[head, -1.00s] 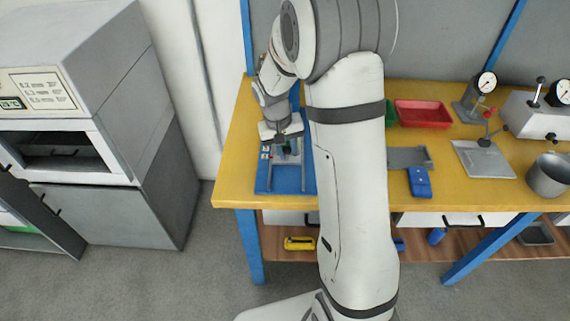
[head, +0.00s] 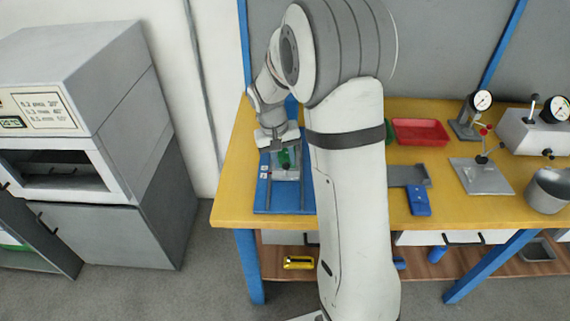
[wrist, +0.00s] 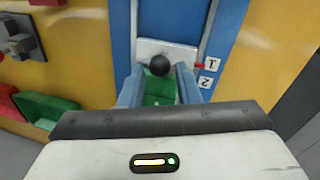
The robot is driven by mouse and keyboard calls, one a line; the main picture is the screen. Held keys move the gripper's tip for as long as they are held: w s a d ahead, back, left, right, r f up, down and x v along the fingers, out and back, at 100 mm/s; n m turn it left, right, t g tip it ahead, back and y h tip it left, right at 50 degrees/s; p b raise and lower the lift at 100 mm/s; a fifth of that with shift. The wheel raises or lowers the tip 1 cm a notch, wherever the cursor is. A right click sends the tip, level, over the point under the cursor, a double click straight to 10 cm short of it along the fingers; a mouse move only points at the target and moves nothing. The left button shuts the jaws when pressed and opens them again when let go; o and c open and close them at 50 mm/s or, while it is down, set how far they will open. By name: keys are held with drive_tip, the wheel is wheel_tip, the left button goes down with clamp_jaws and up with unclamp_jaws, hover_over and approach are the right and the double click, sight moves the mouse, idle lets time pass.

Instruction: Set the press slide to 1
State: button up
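The press has a blue base (head: 285,200) at the left end of the yellow table. Its white slide plate (wrist: 181,55) carries a round black knob (wrist: 159,65). A red pointer (wrist: 198,66) at the plate's right edge lines up with the label 1 (wrist: 211,63); the label 2 (wrist: 206,82) is below it in the wrist view. My gripper (head: 281,147) is over the press. In the wrist view its two fingers stand apart either side of the knob, with gaps showing; contact is not clear. A green part (wrist: 160,88) shows between the fingers.
A red tray (head: 420,132) and a grey fixture with a blue block (head: 419,201) lie to the right. Farther right are a gauge stand (head: 470,115), a toggle clamp (head: 481,176) and a metal pot (head: 548,190). A grey oven (head: 85,90) stands left of the table.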

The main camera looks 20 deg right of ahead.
drive_tip(key=r, duration=0.2)
drive_tip(key=a+r, duration=0.1)
drive_tip(key=r, duration=0.1)
drive_tip(key=shift+r, duration=0.4)
